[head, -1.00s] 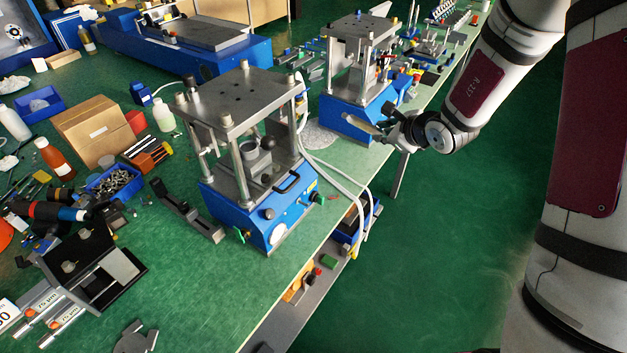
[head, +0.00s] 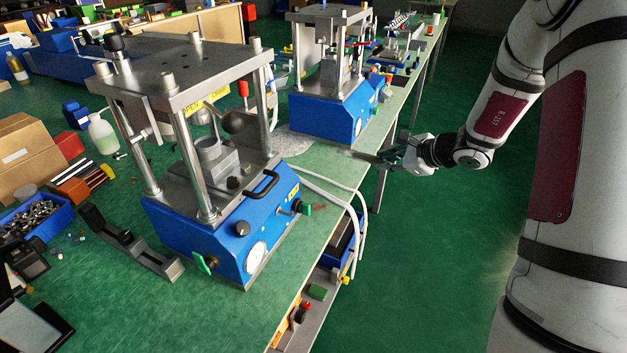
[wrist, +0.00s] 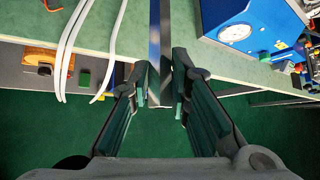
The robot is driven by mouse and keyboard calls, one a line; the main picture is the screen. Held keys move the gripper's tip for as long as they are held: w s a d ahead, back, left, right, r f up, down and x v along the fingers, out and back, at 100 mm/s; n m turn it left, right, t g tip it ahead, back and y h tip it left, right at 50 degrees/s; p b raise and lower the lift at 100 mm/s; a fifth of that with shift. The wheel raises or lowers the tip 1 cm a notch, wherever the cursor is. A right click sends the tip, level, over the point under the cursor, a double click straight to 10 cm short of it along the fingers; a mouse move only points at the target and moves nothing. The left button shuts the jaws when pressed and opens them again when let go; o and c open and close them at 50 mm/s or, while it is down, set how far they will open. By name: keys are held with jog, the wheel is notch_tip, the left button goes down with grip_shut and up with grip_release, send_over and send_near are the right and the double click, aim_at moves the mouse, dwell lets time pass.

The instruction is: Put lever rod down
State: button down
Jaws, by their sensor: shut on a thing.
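The lever rod shows in the wrist view (wrist: 160,45) as a long grey metal bar, running up the picture from between my fingertips. My gripper (wrist: 163,88) is shut on its near end. In the head view, my gripper (head: 390,160) is at the right edge of the bench, and the rod (head: 358,155) points left from it over the green bench top (head: 325,166). It lies just in front of the far blue press (head: 325,112). I cannot tell whether the rod touches the bench top.
The near blue press (head: 235,225) stands at left centre, with a black bracket (head: 130,245) beside it. White hoses (head: 345,205) hang over the bench edge. A lower shelf (wrist: 45,78) holds small parts. Open green floor (head: 440,270) lies right of the bench.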

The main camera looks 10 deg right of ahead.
aim_at(340, 152)
jog(key=shift+w+d+f+b, duration=0.15)
jog(key=shift+d+f+b, duration=0.2)
jog(key=shift+f, duration=0.2)
jog(key=w+a, duration=0.3)
jog(key=a, duration=0.1)
jog(key=w+a+f, duration=0.1)
jog(key=w+a, duration=0.4)
jog(key=a, duration=0.2)
jog(key=shift+w+a+f, duration=0.2)
jog(key=shift+w+a, duration=0.15)
jog(key=shift+w, duration=0.05)
jog(key=shift+w+a+f, duration=0.15)
jog(key=shift+a+f, duration=0.1)
jog(key=shift+f, duration=0.4)
jog(key=shift+w+a+f, duration=0.15)
jog(key=shift+a+f, duration=0.1)
jog(key=shift+f, duration=0.9)
jog(key=shift+f+b, duration=0.65)
jog(key=shift+b, duration=0.4)
jog(key=c, duration=1.5)
grip_release()
